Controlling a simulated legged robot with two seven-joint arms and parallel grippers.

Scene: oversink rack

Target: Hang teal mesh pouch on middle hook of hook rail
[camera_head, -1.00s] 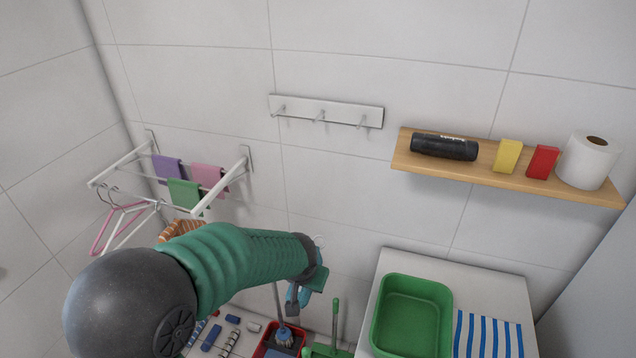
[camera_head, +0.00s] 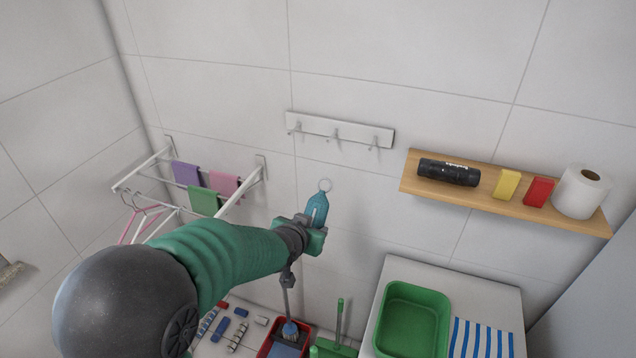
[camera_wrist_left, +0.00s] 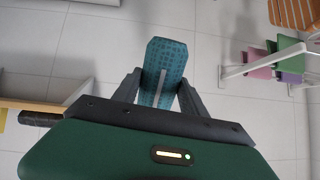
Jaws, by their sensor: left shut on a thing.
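The teal mesh pouch (camera_head: 317,209) is held upright in my left gripper (camera_head: 312,228), with its metal ring (camera_head: 325,185) at the top. In the left wrist view the pouch (camera_wrist_left: 164,66) sits between the two fingers of the gripper (camera_wrist_left: 158,95), which are shut on it. The white hook rail (camera_head: 340,130) is on the wall with three hooks. Its middle hook (camera_head: 336,136) is empty. The ring is below the rail, a little left of the middle hook and apart from it. My right gripper is not in view.
A drying rack (camera_head: 140,176) with cloths is at left. A green basin (camera_head: 413,318) stands below. The wall around the rail is clear.

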